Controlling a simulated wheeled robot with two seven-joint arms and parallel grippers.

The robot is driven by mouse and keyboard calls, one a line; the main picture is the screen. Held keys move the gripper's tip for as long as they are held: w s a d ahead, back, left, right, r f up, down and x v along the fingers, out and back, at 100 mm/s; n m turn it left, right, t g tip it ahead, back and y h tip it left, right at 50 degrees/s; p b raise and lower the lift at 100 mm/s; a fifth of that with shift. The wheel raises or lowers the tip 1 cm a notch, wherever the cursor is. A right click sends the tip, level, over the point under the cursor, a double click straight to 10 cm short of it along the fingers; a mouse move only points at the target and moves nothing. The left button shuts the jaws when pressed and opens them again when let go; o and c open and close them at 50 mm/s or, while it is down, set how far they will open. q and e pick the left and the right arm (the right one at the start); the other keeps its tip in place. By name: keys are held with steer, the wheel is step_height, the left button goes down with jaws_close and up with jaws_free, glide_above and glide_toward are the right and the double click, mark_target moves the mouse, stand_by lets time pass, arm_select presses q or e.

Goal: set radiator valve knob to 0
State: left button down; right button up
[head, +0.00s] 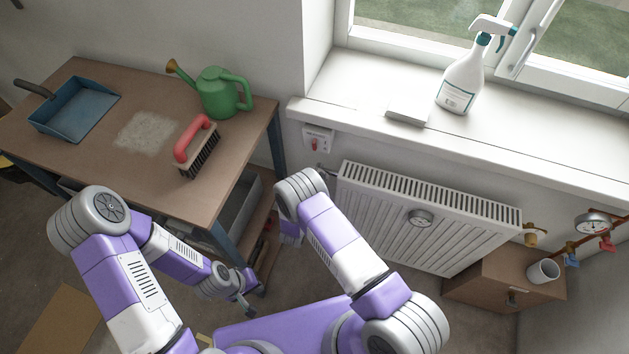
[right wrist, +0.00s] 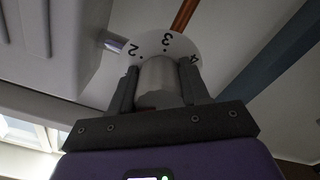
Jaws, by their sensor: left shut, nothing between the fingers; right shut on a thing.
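The radiator valve knob (right wrist: 160,82) is a pale grey cylinder in front of a white dial disc (right wrist: 168,45) in the right wrist view. The numbers 2, 3 and 4 show on the disc, with 3 near the top; 0 is not in sight. My right gripper (right wrist: 160,90) is shut on the knob, one dark finger on each side. In the head view the knob and right gripper are hidden behind my right arm. My left gripper (head: 248,306) is shut and empty, low beside the workbench. The white radiator (head: 430,215) hangs under the window sill.
The workbench (head: 95,135) bears a blue dustpan (head: 75,108), green watering can (head: 220,95) and red-handled brush (head: 196,145). A spray bottle (head: 463,82) stands on the sill (head: 350,95).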

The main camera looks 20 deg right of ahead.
steer(key=n+b, duration=0.2)
steer(key=n, duration=0.3)
steer(key=shift+n, duration=0.3)
steer(key=n+b, duration=0.1)
steer(key=n, duration=0.4)
steer(key=shift+n, duration=0.3)
steer(key=o, duration=1.1)
steer(key=shift+c, duration=0.2)
steer(key=p+v, duration=0.1)
steer(key=v, duration=0.6)
steer(key=shift+s+a, duration=0.15)
steer(key=shift+s, duration=0.15)
